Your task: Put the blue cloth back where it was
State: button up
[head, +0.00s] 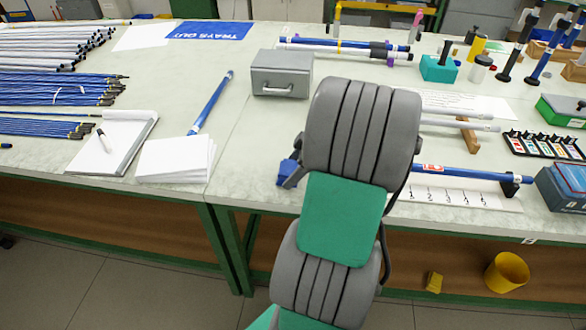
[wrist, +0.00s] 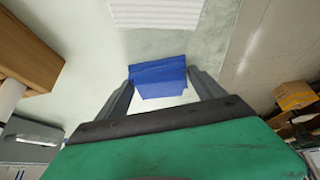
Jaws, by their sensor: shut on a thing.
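The blue cloth (wrist: 159,78) is between the two fingers of my gripper (wrist: 160,72) in the wrist view, folded, with both fingers against its sides. In the head view a small part of the cloth (head: 286,173) shows left of my arm, near the table's front edge. My gripper (head: 293,180) is mostly hidden behind my arm there. I cannot tell whether the cloth touches the table top.
A grey metal box (head: 281,78) stands behind the cloth. A blue rod (head: 212,103) and a stack of white paper (head: 176,160) lie to the left. A blue rod on a numbered sheet (head: 455,197) is to the right. Bare table shows around the cloth.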

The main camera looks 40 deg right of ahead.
jog(key=o, duration=1.3)
